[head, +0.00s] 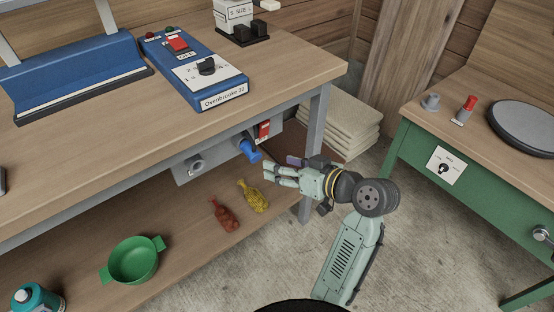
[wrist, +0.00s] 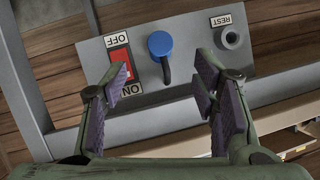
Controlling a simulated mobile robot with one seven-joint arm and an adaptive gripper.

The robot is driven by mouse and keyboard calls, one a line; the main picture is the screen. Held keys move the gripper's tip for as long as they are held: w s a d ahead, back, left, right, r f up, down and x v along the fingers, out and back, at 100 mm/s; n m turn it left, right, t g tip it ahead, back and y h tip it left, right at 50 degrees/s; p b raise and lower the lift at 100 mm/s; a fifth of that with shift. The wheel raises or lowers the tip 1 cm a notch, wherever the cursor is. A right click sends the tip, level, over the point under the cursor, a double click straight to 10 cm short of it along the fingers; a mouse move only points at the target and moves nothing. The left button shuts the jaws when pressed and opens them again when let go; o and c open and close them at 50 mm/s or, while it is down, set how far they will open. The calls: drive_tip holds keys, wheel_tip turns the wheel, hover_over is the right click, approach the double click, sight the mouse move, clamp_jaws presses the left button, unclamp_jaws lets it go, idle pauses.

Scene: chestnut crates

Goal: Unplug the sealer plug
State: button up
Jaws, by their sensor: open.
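The blue plug (head: 248,150) sits at the grey panel under the front edge of the wooden bench. In the wrist view the plug (wrist: 160,44) has a round blue head and a short dark cord hanging from it. My gripper (head: 268,173) is just to the right of and below the plug, apart from it. In the wrist view my gripper (wrist: 163,85) is open and empty, its purple-padded fingers on either side below the plug. The socket behind the plug is hidden.
The panel (wrist: 190,75) carries a red ON/OFF switch (wrist: 120,67) left of the plug and an empty REST socket (wrist: 231,38) right of it. A bench leg (head: 316,125) is near my gripper.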

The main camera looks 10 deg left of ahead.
sight(257, 157)
drive_tip(key=p+x, duration=0.1)
drive_tip(key=x, duration=0.9)
drive_tip(key=shift+a, duration=0.2)
clamp_jaws()
idle(0.9)
drive_tip(key=shift+s+d, duration=0.35)
drive_tip(key=shift+d, duration=0.15)
idle(0.6)
drive_tip(key=c, duration=0.6)
unclamp_jaws()
clamp_jaws()
